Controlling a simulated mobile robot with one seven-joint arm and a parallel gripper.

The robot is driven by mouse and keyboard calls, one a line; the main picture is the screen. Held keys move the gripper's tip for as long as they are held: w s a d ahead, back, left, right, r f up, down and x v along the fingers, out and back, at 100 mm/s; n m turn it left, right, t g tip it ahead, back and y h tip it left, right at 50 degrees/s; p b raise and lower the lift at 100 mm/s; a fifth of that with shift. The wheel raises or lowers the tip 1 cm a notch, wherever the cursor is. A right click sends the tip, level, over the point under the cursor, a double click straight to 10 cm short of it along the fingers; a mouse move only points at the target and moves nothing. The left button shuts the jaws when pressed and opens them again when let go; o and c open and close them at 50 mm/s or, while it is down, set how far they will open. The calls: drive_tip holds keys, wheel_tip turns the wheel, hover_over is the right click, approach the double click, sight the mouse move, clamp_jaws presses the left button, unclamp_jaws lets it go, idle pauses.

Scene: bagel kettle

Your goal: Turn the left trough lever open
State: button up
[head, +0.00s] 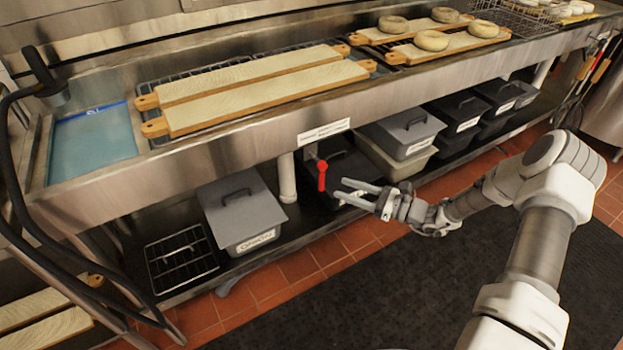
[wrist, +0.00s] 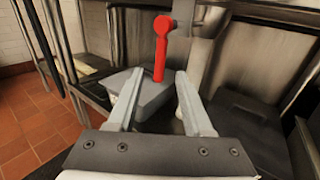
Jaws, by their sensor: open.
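The left trough lever (head: 321,176) is a red handle hanging down below the front of the steel trough (head: 235,140), under a small white label. In the wrist view the red lever (wrist: 161,50) points downward, its round pivot at the top. My gripper (head: 339,190) is open and empty, just right of the lever in the head view. In the wrist view the lever shows between and beyond the two fingers of my gripper (wrist: 153,78). I see no contact between fingers and lever.
A white drain pipe (head: 287,178) stands left of the lever. Lidded grey bins (head: 240,212) and black bins sit on the lower shelf. Wooden boards (head: 260,97) and bagels (head: 431,41) lie on top. A dark mat (head: 400,290) covers the open floor.

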drive_tip(key=b+x, duration=0.2)
drive_tip(key=x, duration=0.8)
drive_tip(key=shift+w+a, duration=0.15)
drive_tip(key=shift+a, duration=0.2)
clamp_jaws()
idle(0.8)
